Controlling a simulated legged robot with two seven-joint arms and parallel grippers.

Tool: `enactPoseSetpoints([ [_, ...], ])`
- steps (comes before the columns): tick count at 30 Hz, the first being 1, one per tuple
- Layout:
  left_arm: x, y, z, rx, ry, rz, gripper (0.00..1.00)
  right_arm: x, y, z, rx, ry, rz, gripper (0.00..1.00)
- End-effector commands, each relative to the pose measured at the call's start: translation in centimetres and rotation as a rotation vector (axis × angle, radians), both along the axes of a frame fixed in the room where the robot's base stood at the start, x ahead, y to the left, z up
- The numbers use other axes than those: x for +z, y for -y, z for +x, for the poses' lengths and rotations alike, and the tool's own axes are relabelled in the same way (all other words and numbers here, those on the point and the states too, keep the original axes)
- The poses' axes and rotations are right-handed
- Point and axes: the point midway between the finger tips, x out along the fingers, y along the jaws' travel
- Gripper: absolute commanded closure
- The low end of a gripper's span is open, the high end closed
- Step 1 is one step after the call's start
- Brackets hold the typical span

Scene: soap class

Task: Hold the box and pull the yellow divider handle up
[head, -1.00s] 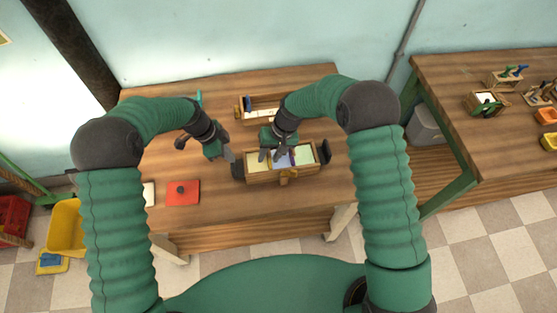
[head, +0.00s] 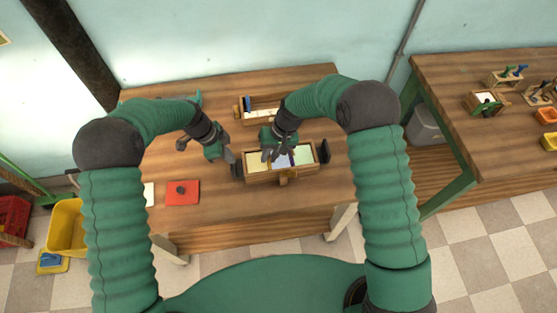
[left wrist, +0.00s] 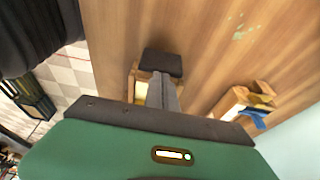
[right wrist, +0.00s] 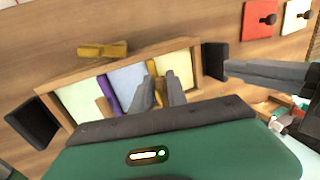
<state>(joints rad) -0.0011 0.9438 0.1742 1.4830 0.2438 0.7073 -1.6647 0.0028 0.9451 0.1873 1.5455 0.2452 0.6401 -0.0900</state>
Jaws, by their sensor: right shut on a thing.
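The wooden box (head: 250,181) stands on the table with cream, blue and green compartments; it also shows in the right wrist view (right wrist: 75,79). It has black end handles, the left one (head: 237,171) by my left gripper. My left gripper (head: 231,158) points at that handle with its fingers close together; in the left wrist view (left wrist: 164,80) its fingertips reach the black handle top (left wrist: 161,62). My right gripper (right wrist: 162,80) is shut at the yellow divider between the blue and cream compartments. The fingers mostly hide that handle. A purple divider (right wrist: 107,95) stands beyond the blue compartment.
A second wooden box (head: 262,106) stands behind. A red square with a dark knob (head: 182,193) and a white piece (head: 149,195) lie at the left. A side table (head: 455,75) with small racks is at the right. The table's right part is clear.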

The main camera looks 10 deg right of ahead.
Motion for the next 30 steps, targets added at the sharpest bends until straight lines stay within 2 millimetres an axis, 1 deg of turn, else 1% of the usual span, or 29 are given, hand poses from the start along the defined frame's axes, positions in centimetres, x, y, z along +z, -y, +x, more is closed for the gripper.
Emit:
enactPoseSetpoints([
  [11,0.0,0.0,0.0,0.0,0.0,0.0,1.0,0.1,-0.2,0.0,0.002,0.001,0.004,1.0],
  [30,0.0,0.0,-0.1,0.0,-0.001,0.0,1.0,2.1,-0.3,0.0,0.003,0.002,0.004,1.0],
])
